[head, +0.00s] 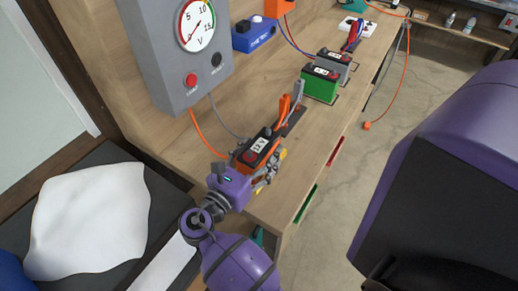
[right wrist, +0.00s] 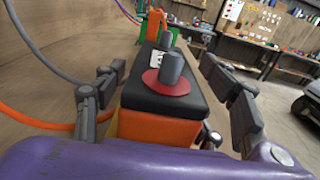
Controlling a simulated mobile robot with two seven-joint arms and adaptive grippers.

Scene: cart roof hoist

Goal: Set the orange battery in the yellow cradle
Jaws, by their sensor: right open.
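The orange battery (head: 252,157) has a black top with a 12V label and stands near the bench's near end. In the right wrist view the orange battery (right wrist: 160,128) shows a red disc and a grey terminal post on top. My right gripper (head: 262,174) is open, with one finger on each side of the battery; in the right wrist view the gripper (right wrist: 163,72) shows a gap beside each side. Yellow pieces (head: 282,154) show beside the battery; they may be the cradle, which is mostly hidden. I cannot tell whether the battery sits in it. My left gripper is out of view.
An orange and a grey clamp (head: 298,94) stand just behind the battery. A green battery (head: 319,86) and a grey one (head: 334,65) stand farther along the bench (head: 310,140). A grey meter box (head: 178,60) is at the left, with cables hanging down.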

